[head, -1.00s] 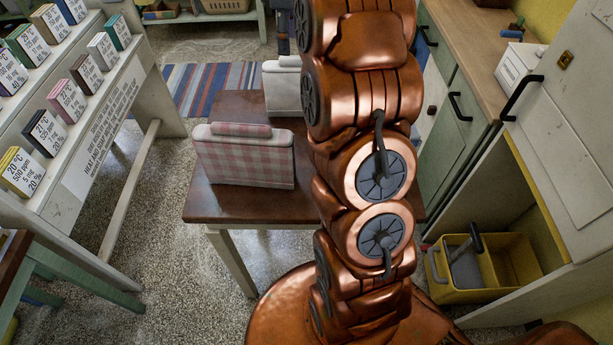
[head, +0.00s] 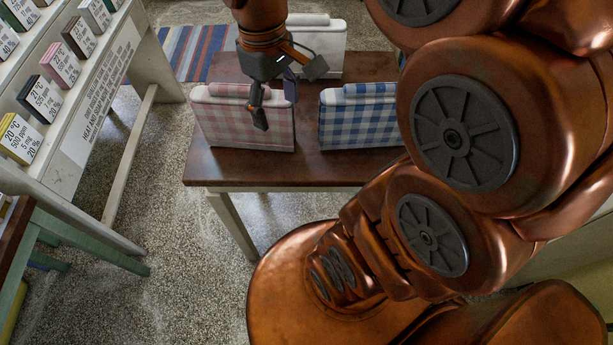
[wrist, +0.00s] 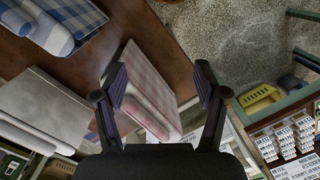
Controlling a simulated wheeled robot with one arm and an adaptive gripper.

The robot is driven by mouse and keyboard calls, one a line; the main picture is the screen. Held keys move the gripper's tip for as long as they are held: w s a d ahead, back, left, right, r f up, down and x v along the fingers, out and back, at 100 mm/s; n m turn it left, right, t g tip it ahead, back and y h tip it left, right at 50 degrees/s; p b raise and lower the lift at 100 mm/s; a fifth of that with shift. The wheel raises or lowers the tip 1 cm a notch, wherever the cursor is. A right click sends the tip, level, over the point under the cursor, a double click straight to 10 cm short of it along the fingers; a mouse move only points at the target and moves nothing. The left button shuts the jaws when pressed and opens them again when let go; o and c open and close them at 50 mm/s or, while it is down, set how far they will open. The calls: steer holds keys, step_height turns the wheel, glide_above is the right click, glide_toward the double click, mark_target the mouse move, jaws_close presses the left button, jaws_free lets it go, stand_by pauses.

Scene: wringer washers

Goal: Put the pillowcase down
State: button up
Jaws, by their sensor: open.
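A pink-and-white checked folded bundle (head: 232,122), like a folded pillowcase, stands on the brown table (head: 290,170). My gripper (head: 280,95) is open in front of and above its right part. In the wrist view the pink bundle (wrist: 150,92) shows between the two spread fingers (wrist: 160,85); I cannot tell whether they touch it. A blue-and-white checked bundle (head: 357,120) stands to its right, and a plain white one (head: 318,45) stands behind. Which of them is the task's pillowcase is not clear. My gripper holds nothing.
A slanted white rack (head: 100,75) with several small labelled boxes stands at the left. A striped rug (head: 200,50) lies behind the table. The table's front strip is bare. My arm hides the table's right side.

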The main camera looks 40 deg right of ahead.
steer(key=s+a+f+m, duration=0.1)
steer(key=s+f, duration=0.1)
steer(key=s, duration=0.4)
steer(key=s+a+f+m, duration=0.2)
steer(key=s+f, duration=0.1)
steer(key=s, duration=0.3)
steer(key=shift+s+f, duration=0.35)
